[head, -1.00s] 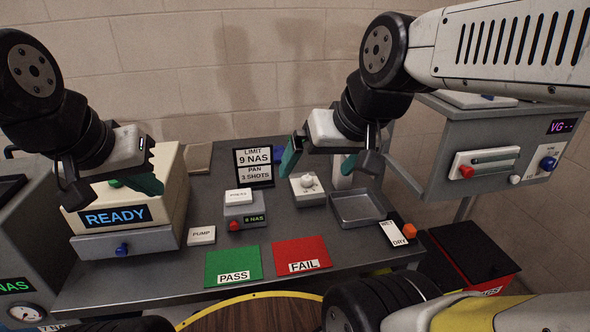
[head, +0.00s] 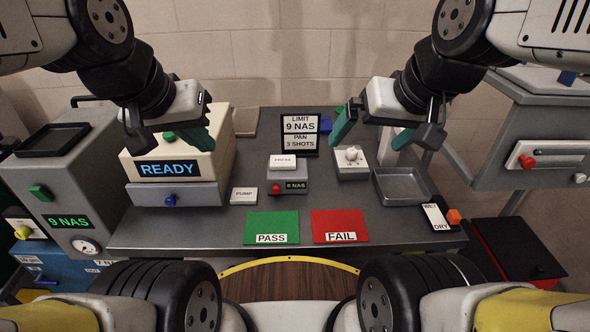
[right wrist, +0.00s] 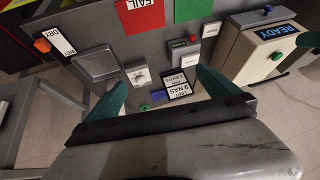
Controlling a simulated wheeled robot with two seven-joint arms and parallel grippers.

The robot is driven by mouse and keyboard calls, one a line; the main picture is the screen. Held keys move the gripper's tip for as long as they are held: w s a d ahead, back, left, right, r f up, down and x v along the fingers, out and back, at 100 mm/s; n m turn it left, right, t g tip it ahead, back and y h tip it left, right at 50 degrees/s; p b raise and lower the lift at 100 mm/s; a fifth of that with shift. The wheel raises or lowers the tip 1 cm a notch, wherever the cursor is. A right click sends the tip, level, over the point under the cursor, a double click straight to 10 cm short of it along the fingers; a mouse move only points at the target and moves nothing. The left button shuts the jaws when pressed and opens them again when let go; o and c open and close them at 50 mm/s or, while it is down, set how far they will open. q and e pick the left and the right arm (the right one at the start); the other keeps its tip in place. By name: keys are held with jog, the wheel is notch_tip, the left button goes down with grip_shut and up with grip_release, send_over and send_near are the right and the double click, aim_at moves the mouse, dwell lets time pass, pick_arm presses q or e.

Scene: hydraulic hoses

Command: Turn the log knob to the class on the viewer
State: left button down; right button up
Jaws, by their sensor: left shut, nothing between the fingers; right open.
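The log knob is a white dial (head: 352,153) on a small pale box (head: 352,172) at the back right of the bench. It also shows in the right wrist view (right wrist: 139,76). My right gripper (head: 374,131) is open and empty, with its teal fingers above and behind the knob, apart from it. A grey machine (head: 60,175) at the left has a green-lettered display (head: 68,222) reading 9 NAS. A small grey block (head: 288,174) has a display (head: 296,185) that seems to read 8 NAS. My left gripper (head: 193,143) is shut and empty, in front of the READY machine (head: 181,165).
The limit sign (head: 299,133) stands left of the knob box, and a grey tray (head: 402,187) lies to its right. Green PASS (head: 271,225) and red FAIL (head: 340,224) mats lie in front. A WET/DRY slider (head: 440,216) is at the right edge.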

jog(key=shift+w, duration=0.2)
jog(key=c, duration=0.6)
jog(key=w, duration=0.1)
jog(key=w+n, duration=0.1)
jog(key=w, duration=0.1)
jog(key=w+d+n+g, duration=0.1)
jog(key=w, duration=0.1)
jog(key=shift+w+r, duration=0.1)
jog(key=shift+r, duration=0.15)
jog(key=c, duration=0.4)
jog(key=n+g+h, duration=0.2)
jog(key=n+g, duration=0.3)
jog(key=n, duration=0.5)
send_over(352, 150)
jog(key=f, duration=1.2)
jog(key=shift+s+f, duration=0.25)
jog(key=shift+f, duration=0.1)
jog(key=shift+w+f, duration=0.15)
jog(key=shift+f, duration=0.45)
notch_tip(352, 150, down, 7)
jog(key=shift+f, duration=0.1)
jog(key=shift+c, duration=0.3)
